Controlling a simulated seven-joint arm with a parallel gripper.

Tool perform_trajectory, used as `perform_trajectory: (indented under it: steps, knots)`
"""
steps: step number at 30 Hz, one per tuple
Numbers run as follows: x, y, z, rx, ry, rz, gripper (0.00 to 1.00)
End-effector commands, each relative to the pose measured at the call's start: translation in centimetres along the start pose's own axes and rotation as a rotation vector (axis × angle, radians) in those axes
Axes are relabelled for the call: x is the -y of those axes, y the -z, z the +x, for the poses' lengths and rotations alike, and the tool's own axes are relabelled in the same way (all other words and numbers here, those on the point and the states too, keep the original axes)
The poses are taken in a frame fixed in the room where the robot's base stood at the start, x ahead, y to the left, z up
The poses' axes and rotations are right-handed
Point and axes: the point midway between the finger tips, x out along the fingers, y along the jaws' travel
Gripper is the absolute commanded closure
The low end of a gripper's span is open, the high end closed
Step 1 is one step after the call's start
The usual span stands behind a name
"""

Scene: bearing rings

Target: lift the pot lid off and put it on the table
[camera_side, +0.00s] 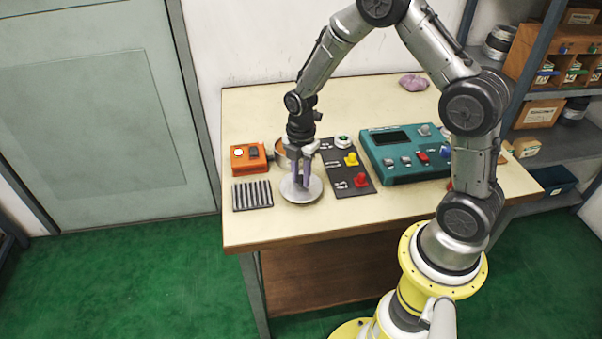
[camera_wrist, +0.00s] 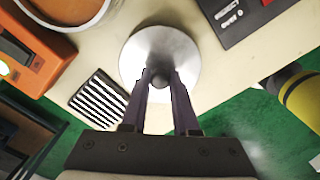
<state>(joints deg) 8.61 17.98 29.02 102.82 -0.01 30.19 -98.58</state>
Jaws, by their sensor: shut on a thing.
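The pot lid (camera_side: 313,190) is a round, silvery disc with a small dark knob (camera_wrist: 160,79). In the wrist view the lid (camera_wrist: 185,57) sits between and beyond my fingertips. My gripper (camera_side: 301,180) points down and is shut on the knob. The lid is over the front part of the table, flat; I cannot tell whether it touches the tabletop. The pot (camera_side: 281,153) stands behind the lid, partly hidden by my gripper.
An orange box (camera_side: 248,158) and a black-and-white ribbed block (camera_side: 252,195) stand to the left. A dark panel with buttons (camera_side: 345,178) and a teal console (camera_side: 402,155) stand to the right. The table (camera_side: 270,228) is bare along its front edge.

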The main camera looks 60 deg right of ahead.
Motion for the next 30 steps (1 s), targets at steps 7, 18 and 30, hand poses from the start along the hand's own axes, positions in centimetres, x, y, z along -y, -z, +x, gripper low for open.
perform_trajectory:
  steps: [7,18,30]
  knots:
    - [-0.03,0.0,0.01,0.0,-0.001,0.0,1.0]
    - [-0.02,0.0,0.05,0.0,-0.001,0.0,1.0]
    - [0.01,0.01,0.74,0.0,0.001,0.0,1.0]
